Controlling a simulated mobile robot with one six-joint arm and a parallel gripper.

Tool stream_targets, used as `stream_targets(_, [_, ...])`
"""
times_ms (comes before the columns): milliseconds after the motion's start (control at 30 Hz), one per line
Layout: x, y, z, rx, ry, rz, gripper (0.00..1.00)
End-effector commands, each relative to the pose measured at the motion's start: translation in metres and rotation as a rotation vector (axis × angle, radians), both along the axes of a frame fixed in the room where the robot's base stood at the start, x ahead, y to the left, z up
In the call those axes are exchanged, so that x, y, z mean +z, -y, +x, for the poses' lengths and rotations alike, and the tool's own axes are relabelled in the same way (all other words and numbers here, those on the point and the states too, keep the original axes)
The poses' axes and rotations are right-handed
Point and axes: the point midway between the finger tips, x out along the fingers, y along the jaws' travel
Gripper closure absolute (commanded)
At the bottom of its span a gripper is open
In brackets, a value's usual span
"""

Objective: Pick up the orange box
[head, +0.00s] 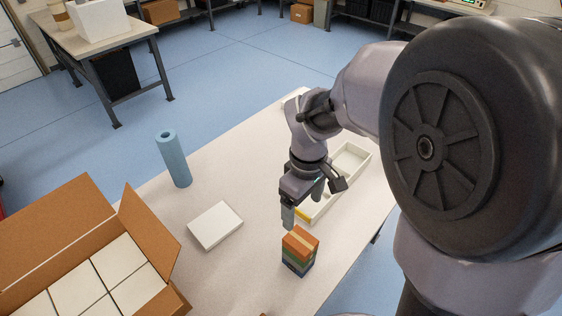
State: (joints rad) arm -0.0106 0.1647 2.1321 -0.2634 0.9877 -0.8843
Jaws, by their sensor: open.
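The orange box (300,241) is the top one of a small stack near the table's front edge, with a paler band across its top. Under it are a green box (297,258) and a blue box (296,268). My gripper (302,204) points down above the table, behind the stack in the picture. Its jaws are open, with nothing seen between them. It appears apart from the orange box; its exact height over the table is hard to tell.
A shallow white tray (357,157) lies behind my gripper, with something yellow (303,213) at its near end. A white flat box (215,226), a blue tube (173,159) standing upright and an open cardboard carton (150,229) of white boxes are left. Table between is clear.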

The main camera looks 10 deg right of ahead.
Motion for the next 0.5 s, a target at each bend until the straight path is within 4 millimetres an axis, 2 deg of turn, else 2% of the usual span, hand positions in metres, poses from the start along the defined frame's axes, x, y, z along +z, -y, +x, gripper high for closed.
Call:
stream_targets(33, [-0.023,0.0,-0.001,-0.001,-0.004,0.0,0.18])
stream_targets(200, [-0.075,0.0,-0.001,-0.002,-0.004,0.0,0.18])
stream_targets(300, [-0.094,0.0,-0.001,-0.002,-0.001,0.0,0.18])
stream_targets(500, [-0.111,0.001,0.0,-0.004,-0.001,0.001,0.18])
